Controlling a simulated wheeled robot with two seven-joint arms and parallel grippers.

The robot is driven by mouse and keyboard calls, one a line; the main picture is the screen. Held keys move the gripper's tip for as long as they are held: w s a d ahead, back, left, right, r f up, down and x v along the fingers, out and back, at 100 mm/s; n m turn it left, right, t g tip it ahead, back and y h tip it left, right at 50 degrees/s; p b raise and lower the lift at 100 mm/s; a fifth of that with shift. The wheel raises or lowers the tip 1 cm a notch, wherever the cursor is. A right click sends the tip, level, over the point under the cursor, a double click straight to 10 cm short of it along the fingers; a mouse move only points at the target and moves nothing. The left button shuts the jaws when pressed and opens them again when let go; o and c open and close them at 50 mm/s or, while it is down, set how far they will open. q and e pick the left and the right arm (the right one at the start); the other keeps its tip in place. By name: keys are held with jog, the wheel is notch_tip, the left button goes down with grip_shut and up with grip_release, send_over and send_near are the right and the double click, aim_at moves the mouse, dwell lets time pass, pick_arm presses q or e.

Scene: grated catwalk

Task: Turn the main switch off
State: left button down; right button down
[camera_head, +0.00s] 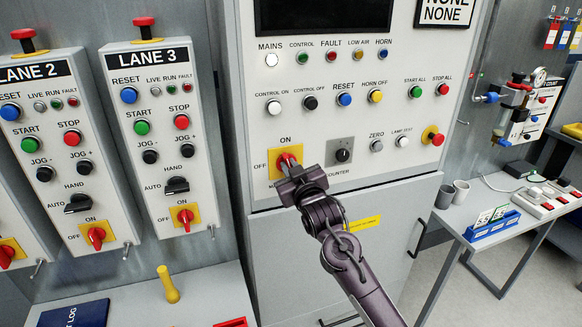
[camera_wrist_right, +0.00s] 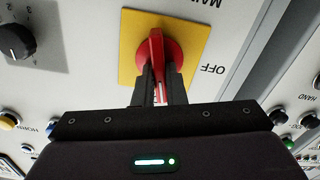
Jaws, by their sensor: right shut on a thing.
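The main switch (camera_head: 284,158) is a red rotary handle on a yellow plate (camera_head: 273,167), low on the large grey panel. ON is printed above it and OFF to its left. In the right wrist view, which is upside down to the panel, the red handle (camera_wrist_right: 155,50) lies roughly upright, with its grip end on the ON side. My right gripper (camera_head: 291,170) is shut on this handle, its two dark fingers on either side of it. The gripper hides the lower right of the plate and part of the handle. My left gripper is out of view.
A black counter knob (camera_head: 342,154) sits just right of the switch. The LANE 3 box (camera_head: 160,120) and LANE 2 box stand at left with similar red switches. A table (camera_head: 470,215) with cups and a blue rack stands at right.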

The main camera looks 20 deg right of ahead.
jog(key=shift+a+f+n+b, duration=0.1)
jog(key=shift+f+n+b, duration=0.1)
jog(key=shift+n, duration=2.25)
jog(key=shift+a+f+n+b, duration=0.1)
jog(key=shift+n+b, duration=0.15)
jog(key=shift+n, duration=2.25)
jog(key=shift+a+f+n+b, duration=0.1)
jog(key=shift+n+b, duration=0.1)
jog(key=shift+n, duration=2.25)
jog(key=c, duration=1.5)
grip_release()
